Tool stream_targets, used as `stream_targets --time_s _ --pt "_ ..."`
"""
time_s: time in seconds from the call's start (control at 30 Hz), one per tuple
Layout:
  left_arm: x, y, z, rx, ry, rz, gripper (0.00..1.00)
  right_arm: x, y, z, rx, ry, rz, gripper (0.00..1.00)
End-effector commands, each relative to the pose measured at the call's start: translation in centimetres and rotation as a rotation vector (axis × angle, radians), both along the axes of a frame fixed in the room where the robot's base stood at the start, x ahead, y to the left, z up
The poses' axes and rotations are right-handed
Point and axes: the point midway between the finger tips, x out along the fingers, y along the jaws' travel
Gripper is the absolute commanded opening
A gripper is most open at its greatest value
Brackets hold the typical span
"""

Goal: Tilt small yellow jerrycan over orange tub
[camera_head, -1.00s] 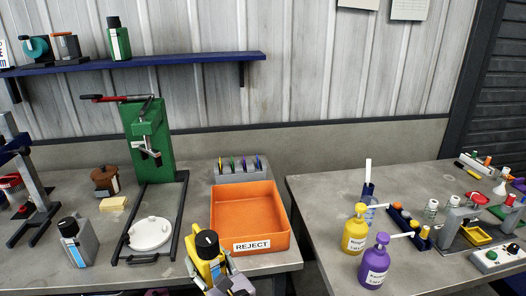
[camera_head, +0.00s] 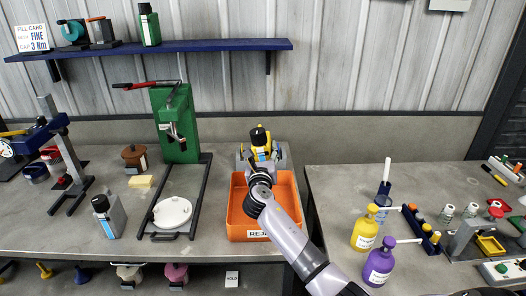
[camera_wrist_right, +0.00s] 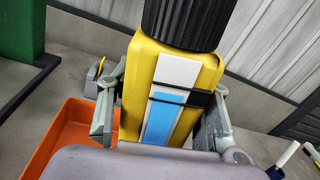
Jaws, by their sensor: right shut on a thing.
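The small yellow jerrycan (camera_head: 259,137) has a black cap and a white, blue and black label. My right gripper (camera_head: 262,159) is shut on it and holds it above the far end of the orange tub (camera_head: 296,205), which is marked REJECT. In the head view the jerrycan looks about upright, cap up. In the right wrist view the jerrycan (camera_wrist_right: 165,75) fills the middle, between the two fingers of my right gripper (camera_wrist_right: 160,110). The orange tub (camera_wrist_right: 68,130) shows below left of it there. My arm covers part of the tub in the head view.
A green press (camera_head: 172,120) with a white round plate (camera_head: 172,212) stands left of the tub. A grey jerrycan (camera_head: 108,215) stands further left.

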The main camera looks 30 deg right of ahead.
Motion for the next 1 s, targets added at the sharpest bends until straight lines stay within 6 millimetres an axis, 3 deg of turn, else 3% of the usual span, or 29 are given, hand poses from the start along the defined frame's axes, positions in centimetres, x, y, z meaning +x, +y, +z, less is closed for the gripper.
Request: stream_targets --time_s 0.23,0.3,0.6,1.0 --pt "-0.3 -0.5 -2.7 -0.006 0.005 -0.003 0.66 -0.1 -0.2 -3.0 -0.347 0.207 0.0 0.0" --pt "-0.4 -0.6 -0.9 -0.007 0.007 -0.003 0.66 -0.1 -0.3 -2.1 -0.408 0.247 0.0 0.0" --pt "-0.5 -0.6 2.5 -0.006 0.008 -0.002 0.66 -0.2 -0.4 -2.8 -0.658 0.4 0.0 0.0" --pt "-0.3 -0.4 4.9 -0.004 0.004 0.001 0.66 -0.2 -0.4 -3.9 -0.891 0.543 -0.001 0.0"
